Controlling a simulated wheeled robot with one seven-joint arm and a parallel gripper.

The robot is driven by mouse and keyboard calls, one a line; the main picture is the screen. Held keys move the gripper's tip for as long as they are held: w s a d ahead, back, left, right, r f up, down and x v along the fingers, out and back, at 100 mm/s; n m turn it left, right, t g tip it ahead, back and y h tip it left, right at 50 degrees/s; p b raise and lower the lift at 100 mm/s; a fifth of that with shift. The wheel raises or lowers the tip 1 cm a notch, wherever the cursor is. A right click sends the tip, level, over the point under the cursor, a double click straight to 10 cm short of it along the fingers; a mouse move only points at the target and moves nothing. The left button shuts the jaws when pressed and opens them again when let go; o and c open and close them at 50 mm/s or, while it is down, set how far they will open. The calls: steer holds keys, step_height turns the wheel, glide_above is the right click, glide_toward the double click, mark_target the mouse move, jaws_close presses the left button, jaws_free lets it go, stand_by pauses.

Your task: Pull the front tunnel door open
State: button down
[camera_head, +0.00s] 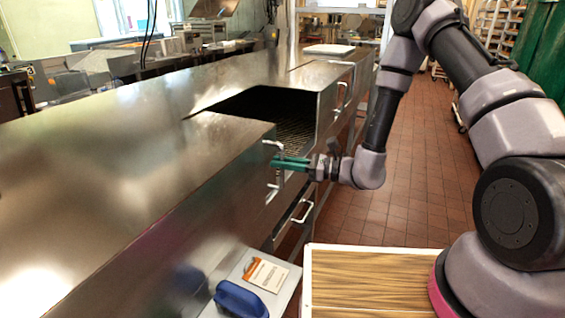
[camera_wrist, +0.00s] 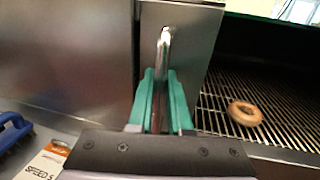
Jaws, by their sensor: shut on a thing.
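The front tunnel door is a shiny steel panel (camera_wrist: 190,65) in the middle of the wrist view. Its upright bar handle (camera_wrist: 164,45) also shows in the head view (camera_head: 272,143), on the side of the long steel machine. My gripper (camera_head: 282,162) has its green fingers closed around the handle, one on each side of it in the wrist view (camera_wrist: 161,95). The fingers hide the handle's lower part in the wrist view. To the right of the panel is a dark opening with a wire grid belt (camera_wrist: 270,110). How far the door stands open is unclear.
A ring doughnut (camera_wrist: 245,113) lies on the belt. A blue-handled tool (camera_head: 240,299) and an orange-and-white card (camera_head: 266,274) lie on a shelf at the near side. Another handle (camera_head: 302,211) sits lower on the machine. Tiled floor (camera_head: 400,200) is clear to the right.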

steer(key=c, duration=0.8)
jaws_free()
steer(key=shift+c, duration=0.2)
steer(key=shift+d, duration=0.1)
steer(key=s+d, duration=0.1)
steer(key=d, duration=0.9)
steer(key=shift+s+d, duration=0.3)
steer(key=s+d+r+n+g+h, duration=0.2)
steer(key=s+r+n+g+h, duration=0.1)
steer(key=r+n, duration=0.35)
steer(key=s+d+r+n+g+h, duration=0.3)
steer(key=s+r+n, duration=0.15)
steer(key=r, duration=0.35)
steer(key=s+d+r+n+t+h, duration=0.2)
steer(key=d+r+t+h, duration=0.2)
steer(key=d+r, duration=0.4)
steer(key=s+d+r+n+t+h, duration=0.2)
steer(key=d+r+t+h, duration=0.3)
steer(key=r, duration=0.4)
steer(key=d+t, duration=0.1)
steer(key=d, duration=0.1)
steer(key=shift+s+d+r+n+h, duration=0.25)
steer(key=shift+s+d+n+h, duration=0.05)
steer(key=shift+d+n, duration=0.1)
